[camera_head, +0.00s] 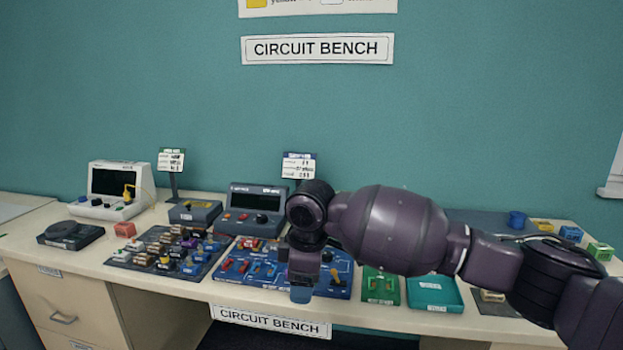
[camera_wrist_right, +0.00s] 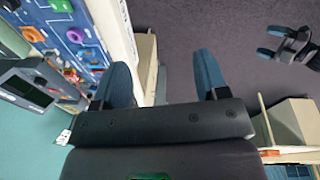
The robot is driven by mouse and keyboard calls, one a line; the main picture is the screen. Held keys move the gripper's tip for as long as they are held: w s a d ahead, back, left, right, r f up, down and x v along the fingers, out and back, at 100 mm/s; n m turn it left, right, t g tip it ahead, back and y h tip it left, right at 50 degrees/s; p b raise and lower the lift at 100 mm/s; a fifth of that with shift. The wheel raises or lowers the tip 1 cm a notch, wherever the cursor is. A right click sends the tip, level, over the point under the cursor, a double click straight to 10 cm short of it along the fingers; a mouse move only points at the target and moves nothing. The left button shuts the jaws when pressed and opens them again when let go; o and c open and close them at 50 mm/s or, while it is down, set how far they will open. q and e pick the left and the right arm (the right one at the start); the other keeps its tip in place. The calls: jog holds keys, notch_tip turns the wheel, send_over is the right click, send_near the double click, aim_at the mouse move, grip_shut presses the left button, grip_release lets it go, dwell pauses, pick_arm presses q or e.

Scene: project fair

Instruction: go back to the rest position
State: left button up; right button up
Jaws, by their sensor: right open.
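My right gripper (camera_head: 302,290) hangs pointing down over the front edge of the bench (camera_head: 190,287), in front of the blue circuit board (camera_head: 230,275). In the right wrist view its two blue fingers (camera_wrist_right: 163,80) are wide apart with nothing between them. The floor and the bench's front edge show past them. My left gripper (camera_wrist_right: 267,41) shows small at the top right of the right wrist view, over the dark floor, its two blue fingers apart and empty. It is not in the head view.
A dark parts board (camera_head: 155,262), a blue-grey meter (camera_head: 250,210) and a white-cased instrument (camera_head: 115,205) stand left of my right arm. My arm hides part of the bench. Open floor lies in front.

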jog(key=w+a+r+m+t+y, duration=0.1)
jog(key=w+a+r+t+y, duration=0.4)
jog(key=a+r+t+y, duration=0.15)
jog(key=s+d+f+m+t+h, duration=0.1)
jog(key=s+d+f+m+t, duration=0.4)
jog(key=d+f, duration=0.6)
jog(key=s+d+f+m+t+h, duration=0.25)
jog(key=s+d+f+m, duration=0.55)
jog(key=d, duration=0.5)
pick_arm(q)
jog(key=shift+w, duration=0.45)
pick_arm(e)
jog(key=s+d+f+m+g+h, duration=0.1)
jog(key=s+d+f+g+h, duration=0.1)
jog(key=s+d+f, duration=0.4)
jog(key=s+d+f+m+g+h, duration=0.1)
jog(key=s+d+f, duration=0.5)
jog(key=s+f, duration=0.7)
jog(key=shift+s+m+g+h, duration=0.3)
jog(key=shift+s+g+h, duration=0.3)
jog(key=shift+s, duration=0.6)
pick_arm(q)
jog(key=shift+w, duration=0.2)
pick_arm(e)
jog(key=shift+a+f, duration=0.1)
